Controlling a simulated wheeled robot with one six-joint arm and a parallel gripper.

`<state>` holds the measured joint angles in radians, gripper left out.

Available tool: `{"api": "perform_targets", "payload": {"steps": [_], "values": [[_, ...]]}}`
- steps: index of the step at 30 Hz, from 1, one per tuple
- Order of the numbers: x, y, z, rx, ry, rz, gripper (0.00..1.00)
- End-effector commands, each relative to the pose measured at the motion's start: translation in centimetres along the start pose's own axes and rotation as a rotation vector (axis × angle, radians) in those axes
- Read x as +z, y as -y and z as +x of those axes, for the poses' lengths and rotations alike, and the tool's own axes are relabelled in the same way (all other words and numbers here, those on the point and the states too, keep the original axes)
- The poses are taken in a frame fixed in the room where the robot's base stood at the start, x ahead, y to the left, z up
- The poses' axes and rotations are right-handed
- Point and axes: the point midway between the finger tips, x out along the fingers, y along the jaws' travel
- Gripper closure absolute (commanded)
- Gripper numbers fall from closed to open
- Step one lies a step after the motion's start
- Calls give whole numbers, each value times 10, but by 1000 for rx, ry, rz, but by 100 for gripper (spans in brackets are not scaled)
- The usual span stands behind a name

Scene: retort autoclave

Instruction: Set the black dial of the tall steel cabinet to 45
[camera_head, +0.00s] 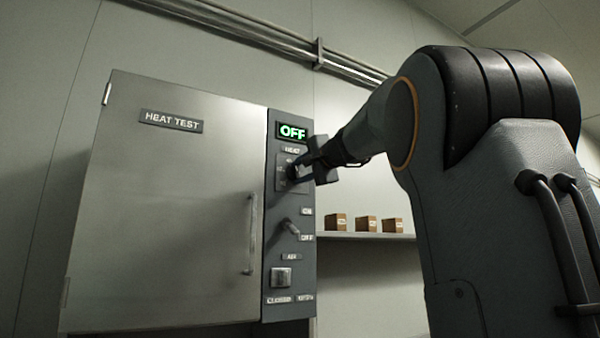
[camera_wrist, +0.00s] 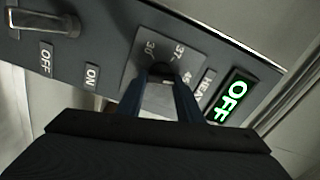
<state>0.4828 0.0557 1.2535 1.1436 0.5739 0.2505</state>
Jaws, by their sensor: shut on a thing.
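The tall steel cabinet (camera_head: 170,215) stands at left with a dark control panel on its right side. The black dial (camera_wrist: 160,73) sits on a grey plate marked 30, 37 and 45, below the HEAT label. My gripper (camera_wrist: 163,76) is shut on the dial, one finger on either side. In the head view my gripper (camera_head: 297,171) reaches the panel from the right and covers most of the dial. The fingers and shadow hide much of the dial, so I cannot tell which number it points to. The green display (camera_head: 292,132) above reads OFF.
Small brown boxes (camera_head: 366,224) stand on a shelf at right.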

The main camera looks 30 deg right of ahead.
Motion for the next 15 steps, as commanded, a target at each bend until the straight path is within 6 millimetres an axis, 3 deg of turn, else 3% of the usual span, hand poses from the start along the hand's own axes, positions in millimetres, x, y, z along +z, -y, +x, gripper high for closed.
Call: {"api": "perform_targets", "payload": {"steps": [6, 7, 10, 15], "values": [[0, 0, 0, 0, 0, 2, 90], [0, 0, 0, 0, 0, 2, 66], [0, 0, 0, 0, 0, 1, 49], [0, 0, 0, 0, 0, 0, 48]]}}
